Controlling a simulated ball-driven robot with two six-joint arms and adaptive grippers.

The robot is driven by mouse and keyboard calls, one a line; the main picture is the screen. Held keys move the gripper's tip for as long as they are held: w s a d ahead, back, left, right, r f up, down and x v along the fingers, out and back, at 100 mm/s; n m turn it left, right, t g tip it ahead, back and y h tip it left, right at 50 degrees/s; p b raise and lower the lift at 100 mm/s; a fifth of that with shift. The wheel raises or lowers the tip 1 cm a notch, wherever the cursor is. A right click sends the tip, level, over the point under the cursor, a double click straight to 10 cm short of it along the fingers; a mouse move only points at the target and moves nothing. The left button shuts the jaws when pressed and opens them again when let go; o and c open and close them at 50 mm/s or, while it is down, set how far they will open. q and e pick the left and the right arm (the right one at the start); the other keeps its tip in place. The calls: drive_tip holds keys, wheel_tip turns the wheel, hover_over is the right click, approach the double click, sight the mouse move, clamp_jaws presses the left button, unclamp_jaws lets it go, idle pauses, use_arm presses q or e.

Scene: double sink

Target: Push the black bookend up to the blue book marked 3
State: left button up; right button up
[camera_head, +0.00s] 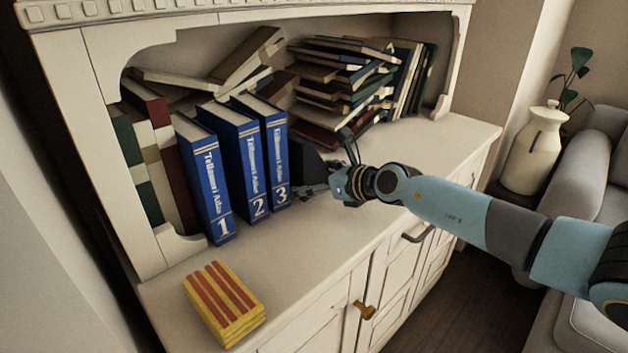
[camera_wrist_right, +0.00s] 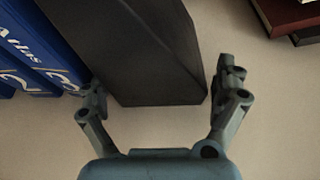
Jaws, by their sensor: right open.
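The blue book marked 3 (camera_head: 274,160) stands upright on the cabinet top, right of the blue books marked 2 (camera_head: 243,165) and 1 (camera_head: 207,185). The black bookend (camera_head: 304,158) stands just right of book 3, partly hidden by my right gripper (camera_head: 313,186). In the right wrist view the bookend (camera_wrist_right: 150,55) is between the spread fingers of my right gripper (camera_wrist_right: 160,85). The left finger is by the foot of book 3 (camera_wrist_right: 62,80); the right finger is clear of the bookend. I cannot tell whether bookend and book touch. My left gripper is out of view.
A yellow and red striped block (camera_head: 224,303) lies at the front left of the cabinet top. Piled books (camera_head: 335,85) lie behind on the right; red books (camera_wrist_right: 290,15) show in the wrist view.

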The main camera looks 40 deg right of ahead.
drive_tip(key=shift+s, duration=0.2)
drive_tip(key=v, duration=0.7)
drive_tip(key=shift+r, duration=0.1)
use_arm(q)
drive_tip(key=shift+a, duration=0.25)
